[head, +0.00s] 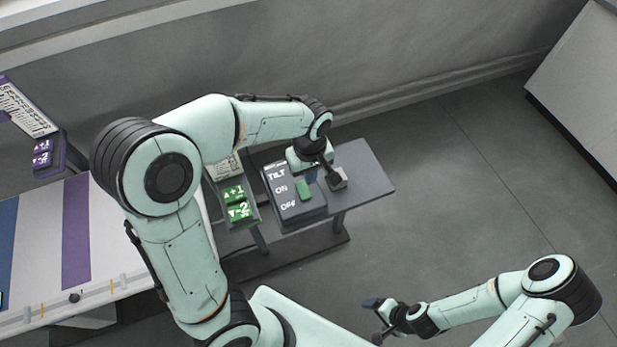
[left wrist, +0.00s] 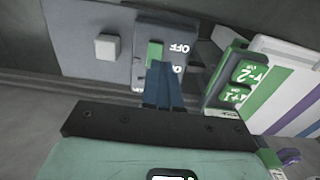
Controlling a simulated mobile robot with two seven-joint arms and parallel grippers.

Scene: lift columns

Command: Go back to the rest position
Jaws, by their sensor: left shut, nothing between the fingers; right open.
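My left gripper (head: 311,178) is over the small dark table, above the dark TILT box with ON and OFF labels (head: 292,210). Its blue fingers (left wrist: 160,75) are together and empty in the left wrist view, with their tips close to the green switch (left wrist: 154,53) on that box. I cannot tell whether they touch it. The switch also shows in the head view (head: 304,190). My right gripper (head: 373,319) is open and empty, low over the floor at the lower right.
A grey block (head: 339,179) sits on the small table (head: 366,170) right of the box. A panel with green +1 and -2 buttons (head: 237,203) stands left of it. A striped white table (head: 110,240) is at the left.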

